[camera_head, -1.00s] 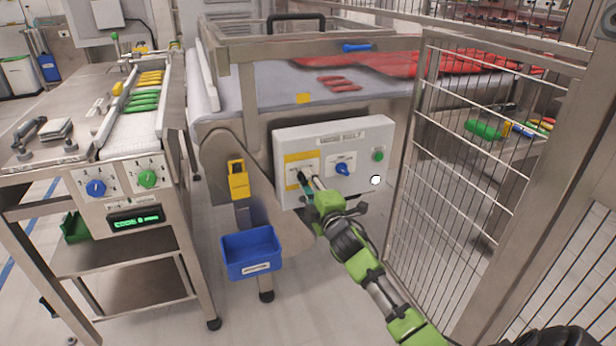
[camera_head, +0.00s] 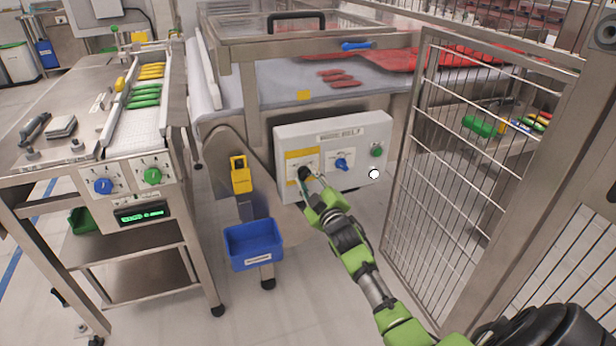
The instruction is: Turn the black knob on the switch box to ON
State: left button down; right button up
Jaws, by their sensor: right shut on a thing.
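The switch box (camera_head: 368,136) is a light grey panel on the front of the conveyor. Its black knob (camera_head: 304,172) sits on a yellow plate (camera_head: 291,158) at the left of the box. My right gripper (camera_head: 310,180) is at the black knob and shut on it; the fingers hide part of the knob, and I cannot read its setting. A blue knob (camera_head: 342,164) and a green button (camera_head: 376,150) are to the right on the same box. My left gripper is not in view.
A yellow padlock-like block (camera_head: 240,178) and a blue bin (camera_head: 253,243) hang left of the box. A wire mesh gate (camera_head: 450,170) stands close on the right. A side bench (camera_head: 118,230) with blue and green knobs is at left.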

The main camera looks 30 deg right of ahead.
jog(key=shift+f, duration=0.1)
dwell(0.3)
jog(key=o, duration=1.1)
jog(key=v, duration=1.2)
jog(key=shift+f, duration=0.1)
